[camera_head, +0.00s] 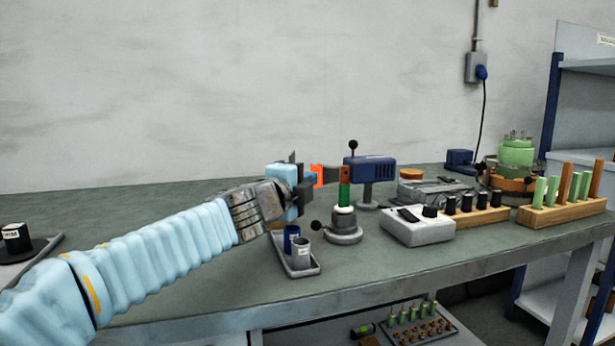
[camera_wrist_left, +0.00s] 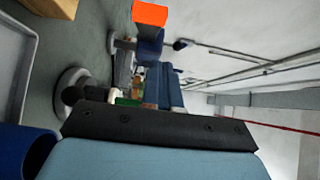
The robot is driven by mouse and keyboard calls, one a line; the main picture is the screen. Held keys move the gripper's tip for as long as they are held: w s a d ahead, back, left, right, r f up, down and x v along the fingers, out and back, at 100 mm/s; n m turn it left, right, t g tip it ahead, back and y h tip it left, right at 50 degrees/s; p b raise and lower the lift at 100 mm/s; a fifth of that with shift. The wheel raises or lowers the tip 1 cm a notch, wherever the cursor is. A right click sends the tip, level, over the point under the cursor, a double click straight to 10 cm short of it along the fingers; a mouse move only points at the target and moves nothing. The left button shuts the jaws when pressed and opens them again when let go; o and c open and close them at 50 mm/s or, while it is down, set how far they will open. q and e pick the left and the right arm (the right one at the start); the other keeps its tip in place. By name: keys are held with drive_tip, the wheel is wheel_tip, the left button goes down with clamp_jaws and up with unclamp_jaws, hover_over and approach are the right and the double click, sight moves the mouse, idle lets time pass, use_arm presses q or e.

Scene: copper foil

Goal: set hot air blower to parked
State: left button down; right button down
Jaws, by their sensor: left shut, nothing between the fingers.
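The hot air blower (camera_head: 372,168) is a dark blue body on a grey round-based stand, with a black-knobbed lever on top. Its grey nozzle points left toward an orange piece (camera_head: 318,176). My left gripper (camera_head: 304,184) is shut and empty, just left of the orange piece and overlapping it in the picture. I cannot tell whether they touch. In the left wrist view an orange end (camera_wrist_left: 150,14) shows at the top, and a dark gripper part (camera_wrist_left: 155,126) crosses the lower middle. My right gripper is not in view.
A grey tray with blue and grey cups (camera_head: 301,262) sits below my gripper. A round-based post with a green and copper top (camera_head: 344,222) stands in front of the blower. A grey control box (camera_head: 416,226) and wooden peg racks (camera_head: 562,206) fill the right. The bench's left middle is clear.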

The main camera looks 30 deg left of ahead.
sight(313, 167)
use_arm(q)
drive_tip(key=w+a, duration=0.1)
drive_tip(key=w, duration=0.1)
drive_tip(key=w+a, duration=0.1)
drive_tip(key=w, duration=0.1)
drive_tip(key=w+p, duration=0.1)
drive_tip(key=w, duration=0.1)
drive_tip(key=shift+w+a+r, duration=0.1)
drive_tip(key=shift+w+a, duration=0.25)
drive_tip(key=shift+a, duration=0.05)
drive_tip(key=shift+w+a, duration=0.35)
drive_tip(key=shift+w+a+p, duration=0.35)
drive_tip(key=shift+a+p, duration=0.1)
drive_tip(key=shift+a, duration=0.15)
drive_tip(key=shift+w+a, duration=0.15)
drive_tip(key=shift+a, duration=0.05)
drive_tip(key=shift+d, duration=0.1)
